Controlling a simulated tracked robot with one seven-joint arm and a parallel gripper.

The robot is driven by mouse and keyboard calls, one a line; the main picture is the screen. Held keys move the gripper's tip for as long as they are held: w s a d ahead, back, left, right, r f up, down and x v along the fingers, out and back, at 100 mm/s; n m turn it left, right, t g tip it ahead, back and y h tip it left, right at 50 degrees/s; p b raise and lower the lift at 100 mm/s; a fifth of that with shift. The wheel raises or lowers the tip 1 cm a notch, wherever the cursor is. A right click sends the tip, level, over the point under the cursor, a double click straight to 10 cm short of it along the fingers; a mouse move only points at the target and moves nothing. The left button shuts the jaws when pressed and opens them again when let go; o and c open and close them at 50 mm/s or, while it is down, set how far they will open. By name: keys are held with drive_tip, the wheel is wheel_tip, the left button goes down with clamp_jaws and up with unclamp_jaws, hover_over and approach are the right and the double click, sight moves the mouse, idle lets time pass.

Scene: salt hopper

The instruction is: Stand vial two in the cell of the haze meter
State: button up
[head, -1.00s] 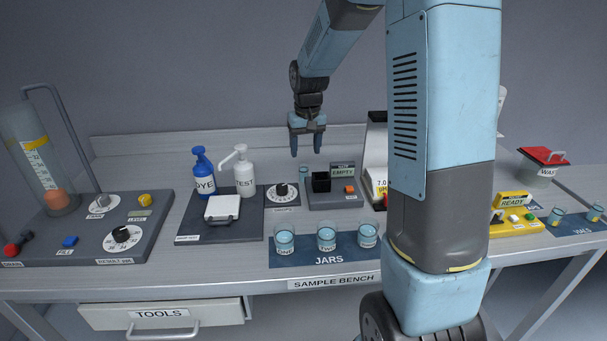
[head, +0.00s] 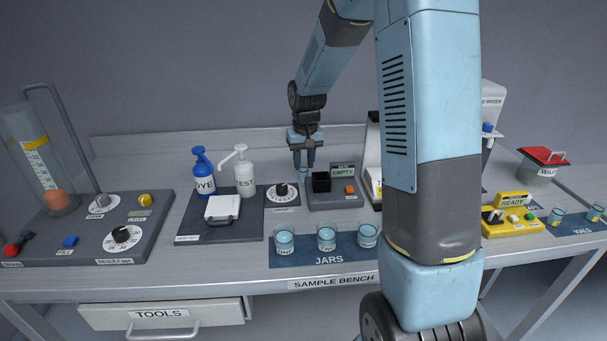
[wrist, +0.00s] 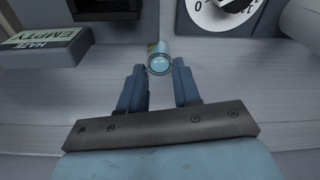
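The haze meter (head: 345,199) is a grey box with a black cell block (head: 321,182), an orange button and a display reading EMPTY. Its display (wrist: 45,45) is at the left of the wrist view. A small vial with light blue liquid (wrist: 159,62) stands behind the meter's left side; any number on it cannot be read. My gripper (head: 304,164) points down over that vial. In the wrist view my gripper (wrist: 158,72) is open, its two fingertips apart, with the vial just beyond and between them. In the head view the fingers partly hide the vial.
A dial (head: 282,193) and white TEST bottle (head: 244,174) stand left of the meter. Several jars (head: 326,239) stand in front on the blue mat. Two more vials (head: 557,217) stand on the far-right mat. My arm hides the bench right of the meter.

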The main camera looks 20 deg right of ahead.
clamp_jaws()
drive_tip(key=shift+r, duration=0.15)
